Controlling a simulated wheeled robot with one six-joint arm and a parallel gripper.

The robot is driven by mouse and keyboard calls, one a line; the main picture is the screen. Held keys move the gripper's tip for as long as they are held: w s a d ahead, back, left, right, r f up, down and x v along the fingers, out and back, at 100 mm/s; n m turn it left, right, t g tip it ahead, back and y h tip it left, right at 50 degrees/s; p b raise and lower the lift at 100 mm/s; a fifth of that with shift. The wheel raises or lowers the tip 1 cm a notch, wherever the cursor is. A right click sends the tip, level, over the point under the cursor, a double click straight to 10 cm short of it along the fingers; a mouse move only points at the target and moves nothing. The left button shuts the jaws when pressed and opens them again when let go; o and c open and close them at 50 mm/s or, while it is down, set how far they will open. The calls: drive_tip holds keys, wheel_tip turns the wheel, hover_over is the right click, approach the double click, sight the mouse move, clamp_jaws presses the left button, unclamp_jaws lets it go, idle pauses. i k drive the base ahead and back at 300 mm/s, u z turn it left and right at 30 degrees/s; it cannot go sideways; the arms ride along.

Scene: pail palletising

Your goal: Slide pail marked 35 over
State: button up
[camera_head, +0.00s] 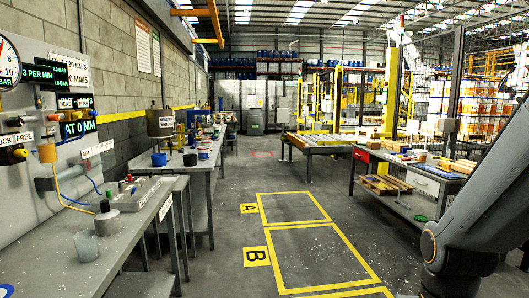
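I cannot make out a pail marked 35 in the head view. My gripper is out of view; only a dark grey part of my arm shows at the right edge. A large metal pot (160,123) with a white label stands on the left bench, but its label is too small to read. A small blue container (159,159) stands on the bench below it.
A grey bench (118,240) with a cup (86,246) runs along the left. A roller conveyor (318,139) stands ahead; a workbench (420,178) stands right. The middle aisle is clear.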

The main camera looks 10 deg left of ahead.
sight(203, 151)
drive_tip(key=z, duration=0.3)
drive_tip(key=i, duration=4.75)
drive_tip(key=u, duration=0.05)
drive_tip(key=i, duration=1.85)
drive_tip(key=u, duration=0.5)
drive_tip(key=i, duration=1.65)
drive_tip(key=u, duration=1.45)
drive_tip(key=i, duration=0.95)
drive_tip(key=u, duration=1.55)
drive_tip(key=i, duration=0.9)
drive_tip(key=u, duration=0.35)
